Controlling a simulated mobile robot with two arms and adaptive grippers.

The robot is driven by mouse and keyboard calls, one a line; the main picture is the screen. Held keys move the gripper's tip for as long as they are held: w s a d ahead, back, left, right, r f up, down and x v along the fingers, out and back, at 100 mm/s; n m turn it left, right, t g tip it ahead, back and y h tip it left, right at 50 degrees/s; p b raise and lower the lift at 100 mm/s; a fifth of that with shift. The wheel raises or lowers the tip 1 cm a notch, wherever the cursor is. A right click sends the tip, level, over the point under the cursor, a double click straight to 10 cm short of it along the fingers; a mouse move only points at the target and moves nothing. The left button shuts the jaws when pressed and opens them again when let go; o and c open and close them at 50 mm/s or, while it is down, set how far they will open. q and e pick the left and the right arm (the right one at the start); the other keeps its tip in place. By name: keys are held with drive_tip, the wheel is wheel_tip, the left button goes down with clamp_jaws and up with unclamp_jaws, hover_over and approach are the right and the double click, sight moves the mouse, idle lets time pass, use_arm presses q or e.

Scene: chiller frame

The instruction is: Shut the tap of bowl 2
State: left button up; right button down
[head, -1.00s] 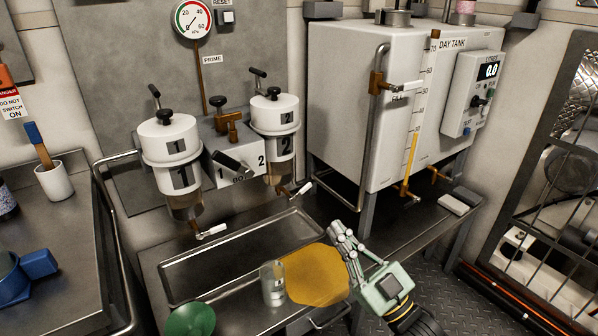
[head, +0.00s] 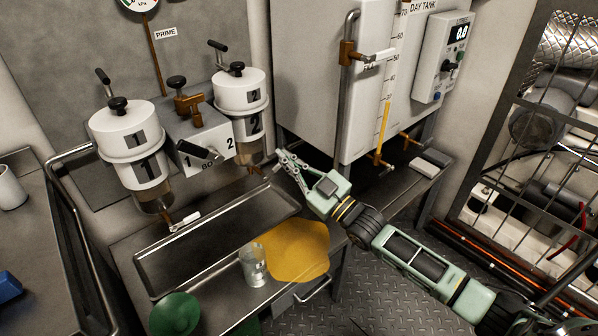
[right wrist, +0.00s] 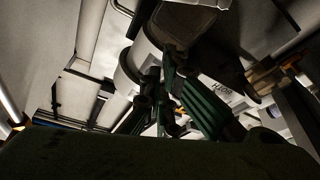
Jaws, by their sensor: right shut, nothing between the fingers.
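Bowl 2 (head: 240,92) is the white-topped filter bowl on the right of the pair, with its clear lower part (head: 248,156) partly in shade. Its brass tap (head: 257,169) sits underneath; its handle is largely hidden by my gripper. My right gripper (head: 281,163) is shut and empty, with its fingertips right beside this tap. I cannot tell whether they touch the handle. In the right wrist view my dark green fingers (right wrist: 178,100) point up towards pale round housings. My left gripper is out of view.
Bowl 1 (head: 125,130) with its tap and white handle (head: 185,220) stands to the left. The day tank (head: 315,90) is close on the right. Below are a metal drip tray (head: 215,235), a glass jar (head: 253,265), a yellow cloth (head: 297,250) and a green bowl (head: 174,314).

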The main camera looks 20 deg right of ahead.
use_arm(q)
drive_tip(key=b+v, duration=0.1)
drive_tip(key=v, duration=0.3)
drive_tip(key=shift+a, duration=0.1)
use_arm(e)
drive_tip(key=w+f, duration=0.2)
drive_tip(key=w, duration=0.1)
drive_tip(key=shift+w+a+f, duration=0.1)
drive_tip(key=shift+w+f, duration=0.2)
